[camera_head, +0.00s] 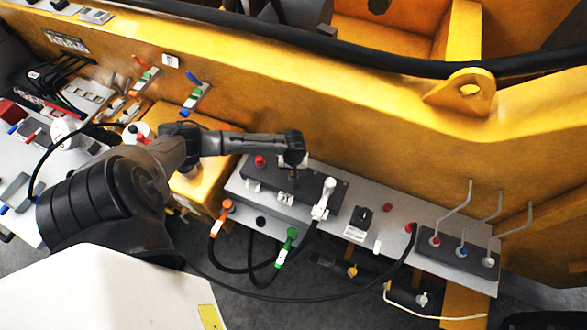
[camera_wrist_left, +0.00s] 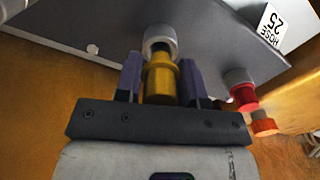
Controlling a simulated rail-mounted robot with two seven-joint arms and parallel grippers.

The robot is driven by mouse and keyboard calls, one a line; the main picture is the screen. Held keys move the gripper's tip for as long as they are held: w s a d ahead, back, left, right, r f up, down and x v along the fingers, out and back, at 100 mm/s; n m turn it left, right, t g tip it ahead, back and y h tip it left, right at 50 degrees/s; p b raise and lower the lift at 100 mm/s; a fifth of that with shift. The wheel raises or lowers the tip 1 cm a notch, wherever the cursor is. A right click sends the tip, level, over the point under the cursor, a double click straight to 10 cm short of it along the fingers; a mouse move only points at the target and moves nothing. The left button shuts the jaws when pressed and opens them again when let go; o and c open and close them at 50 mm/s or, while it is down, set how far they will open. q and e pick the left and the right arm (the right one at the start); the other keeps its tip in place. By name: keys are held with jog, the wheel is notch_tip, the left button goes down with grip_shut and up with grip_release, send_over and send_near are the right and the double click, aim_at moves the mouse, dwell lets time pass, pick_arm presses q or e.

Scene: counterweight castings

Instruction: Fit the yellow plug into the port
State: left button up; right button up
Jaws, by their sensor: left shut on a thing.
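My left gripper (camera_wrist_left: 160,84) is shut on the yellow plug (camera_wrist_left: 161,80), with a purple-grey finger on each side of it. The plug's front end meets a pale round port collar (camera_wrist_left: 159,36) on the grey panel in the left wrist view. They look lined up and touching or nearly so; I cannot tell how deep the plug sits. In the head view my left gripper (camera_head: 291,166) hangs over the dark box on the grey panel, and the plug is hidden there. My right gripper is in neither view.
A red plug (camera_wrist_left: 242,93) sits in a pale collar close to the right finger, beside an orange cap (camera_wrist_left: 264,126). A white "HOSE 25" label (camera_wrist_left: 272,24) is on the panel. Hoses with orange (camera_head: 224,210) and green (camera_head: 288,240) fittings hang along the panel's front.

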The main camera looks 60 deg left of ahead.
pick_arm(q)
jog(key=shift+f, duration=0.75)
jog(key=o, duration=1)
notch_tip(320, 180, up, 12)
jog(key=shift+r+b, duration=0.2)
jog(key=shift+b, duration=0.1)
jog(key=shift+r, duration=0.65)
